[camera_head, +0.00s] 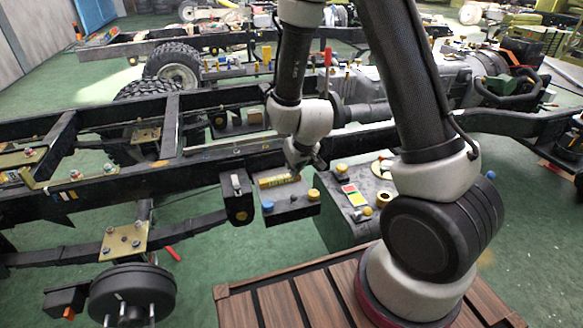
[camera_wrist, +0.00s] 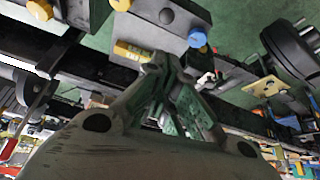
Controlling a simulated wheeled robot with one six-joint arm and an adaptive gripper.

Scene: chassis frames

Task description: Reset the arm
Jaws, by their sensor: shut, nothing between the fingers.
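My gripper (camera_head: 316,166) hangs at the end of my arm over the chassis frame, just above a grey battery-like box (camera_head: 290,201). In the wrist view my gripper (camera_wrist: 163,64) is shut and empty, with its fingertips close together. I cannot tell whether the fingers touch the box. The arm is bent, its forearm pointing down.
A black chassis rail (camera_head: 120,186) runs across under the arm. A second grey box (camera_head: 352,200) with coloured labels stands right of the first. A wooden slatted platform (camera_head: 279,300) lies in front. A wheel hub (camera_head: 132,293) is at lower left. Green floor (camera_head: 205,262) is open between.

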